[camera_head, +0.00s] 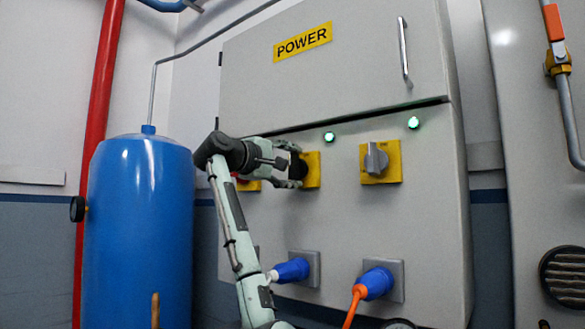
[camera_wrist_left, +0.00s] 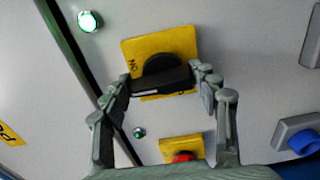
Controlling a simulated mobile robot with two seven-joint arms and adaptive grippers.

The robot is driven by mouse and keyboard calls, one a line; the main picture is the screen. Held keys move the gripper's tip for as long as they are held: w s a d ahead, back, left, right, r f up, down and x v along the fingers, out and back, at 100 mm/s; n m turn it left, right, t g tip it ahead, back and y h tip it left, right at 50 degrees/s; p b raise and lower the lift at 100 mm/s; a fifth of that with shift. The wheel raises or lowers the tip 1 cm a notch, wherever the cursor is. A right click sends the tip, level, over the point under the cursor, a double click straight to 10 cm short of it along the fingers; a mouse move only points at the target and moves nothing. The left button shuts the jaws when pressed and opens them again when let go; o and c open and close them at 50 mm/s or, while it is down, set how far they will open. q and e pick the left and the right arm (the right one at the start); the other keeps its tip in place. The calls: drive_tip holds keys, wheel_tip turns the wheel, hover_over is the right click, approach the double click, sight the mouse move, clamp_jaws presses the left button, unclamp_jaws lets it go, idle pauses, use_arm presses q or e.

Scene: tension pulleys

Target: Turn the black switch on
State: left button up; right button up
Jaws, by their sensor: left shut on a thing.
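The black switch (camera_wrist_left: 163,72) is a round knob with a bar grip on a yellow plate (camera_wrist_left: 185,42). In the left wrist view its bar lies almost level, with a pale mark toward its left end. The letters "ON" show upside down at the plate's left edge. My left gripper (camera_wrist_left: 164,78) is shut on the bar, one finger at each end. In the head view my left gripper (camera_head: 293,166) reaches the switch from the left and hides most of it; part of the yellow plate (camera_head: 313,170) shows. My right gripper is in neither view.
A grey switch (camera_head: 376,159) is right of the black one. A red knob (camera_wrist_left: 183,157) sits on another yellow plate. Green lamps (camera_head: 329,136) glow above. Below are blue plugs (camera_head: 375,284). A blue tank (camera_head: 137,235) stands left of the grey POWER cabinet (camera_head: 350,60).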

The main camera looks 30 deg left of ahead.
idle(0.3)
use_arm(q)
drive_tip(key=o, duration=1.2)
drive_tip(key=shift+c, duration=0.2)
drive_tip(key=shift+s, duration=0.25)
drive_tip(key=s, duration=1.1)
drive_tip(key=shift+s+a, duration=0.25)
drive_tip(key=shift+a, duration=0.2)
drive_tip(key=shift+f, duration=0.1)
